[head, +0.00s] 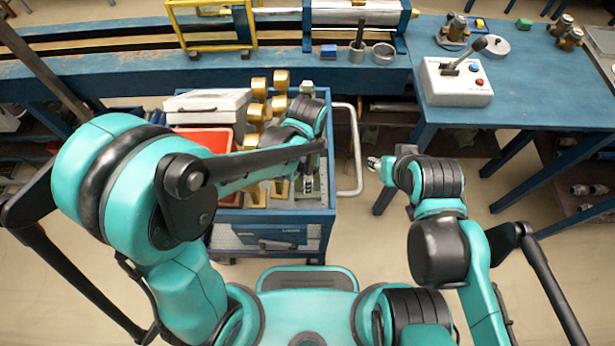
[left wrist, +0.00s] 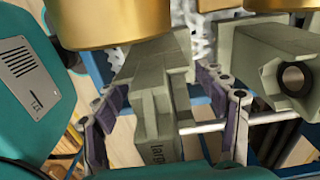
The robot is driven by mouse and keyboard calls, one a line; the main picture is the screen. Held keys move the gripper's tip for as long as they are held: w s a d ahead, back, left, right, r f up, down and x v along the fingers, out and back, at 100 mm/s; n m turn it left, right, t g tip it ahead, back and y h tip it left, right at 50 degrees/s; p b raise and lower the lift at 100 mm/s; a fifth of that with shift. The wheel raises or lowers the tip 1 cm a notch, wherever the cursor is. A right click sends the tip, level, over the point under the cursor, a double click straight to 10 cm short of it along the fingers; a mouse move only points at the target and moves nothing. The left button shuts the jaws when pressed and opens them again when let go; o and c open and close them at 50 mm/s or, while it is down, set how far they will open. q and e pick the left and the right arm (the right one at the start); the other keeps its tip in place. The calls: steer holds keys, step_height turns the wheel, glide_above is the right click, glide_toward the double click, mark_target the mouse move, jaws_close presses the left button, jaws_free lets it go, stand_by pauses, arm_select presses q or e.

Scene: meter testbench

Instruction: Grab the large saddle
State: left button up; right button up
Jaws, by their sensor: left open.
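A grey-green saddle (left wrist: 155,95) with lettering that seems to read "large" fills the middle of the left wrist view. My left gripper (left wrist: 168,105) is open, with one finger on each side of this saddle. Whether the fingers touch it I cannot tell. A second grey-green piece (left wrist: 282,70) with a round hole stands to its right. In the head view my left gripper (head: 307,184) is over the right part of the blue cart (head: 270,218), and the arm hides much there. My right gripper (head: 373,163) is right of the cart, too small to judge its jaws.
Brass cylinders (head: 281,80) stand on the cart, and one brass body (left wrist: 110,22) is close above the saddle. A red bin (head: 205,138) and a pale case (head: 207,105) lie at the cart's left. A white handle (head: 357,150) juts right. A blue bench (head: 540,95) holds a joystick box (head: 455,82).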

arm_select(q)
jaws_close()
steer(key=shift+r, duration=0.1)
stand_by(0.3)
